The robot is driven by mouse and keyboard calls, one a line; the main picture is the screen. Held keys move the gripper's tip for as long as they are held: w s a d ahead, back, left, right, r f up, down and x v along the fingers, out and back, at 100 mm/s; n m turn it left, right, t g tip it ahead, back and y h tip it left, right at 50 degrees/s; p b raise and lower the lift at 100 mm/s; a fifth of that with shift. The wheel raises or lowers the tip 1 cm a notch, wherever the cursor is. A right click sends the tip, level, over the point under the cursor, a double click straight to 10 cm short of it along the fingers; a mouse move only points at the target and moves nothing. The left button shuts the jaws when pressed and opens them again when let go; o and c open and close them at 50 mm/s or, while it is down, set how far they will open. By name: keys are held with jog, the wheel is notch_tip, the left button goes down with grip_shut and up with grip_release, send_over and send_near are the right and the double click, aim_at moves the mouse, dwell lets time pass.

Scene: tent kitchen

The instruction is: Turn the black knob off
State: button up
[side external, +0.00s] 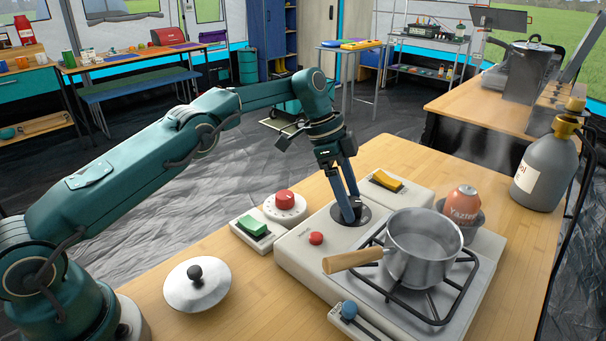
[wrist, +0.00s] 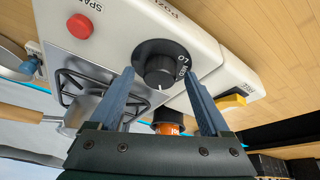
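The black knob (wrist: 160,70) sits on a black round dial with white lettering, on the cream stove body (side external: 290,252). A small white mark shows on its rim in the wrist view. In the side view the knob is mostly hidden behind my fingers. My gripper (side external: 349,218) points down at the knob, with its blue fingertips at the dial. In the wrist view my gripper (wrist: 158,74) is open, with one finger on each side of the knob. I cannot tell whether the fingers touch it.
A steel pot (side external: 425,250) with a wooden handle stands on the burner grate. A red button (side external: 316,238), a yellow switch (side external: 386,181), a green switch (side external: 252,226) and a red round knob (side external: 285,202) are nearby. A lid (side external: 196,285) lies at left; a can (side external: 463,204) stands behind the pot.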

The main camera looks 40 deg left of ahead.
jog(key=shift+r, duration=0.1)
jog(key=shift+s+a+r, duration=0.15)
jog(key=shift+a+r, duration=0.2)
jog(key=shift+r, duration=0.15)
jog(key=s+a, duration=0.1)
jog(key=a, duration=0.2)
jog(key=s+a, duration=0.1)
jog(key=a, duration=0.3)
jog(key=s+a, duration=0.2)
jog(key=a, duration=0.2)
jog(key=shift+c, duration=0.2)
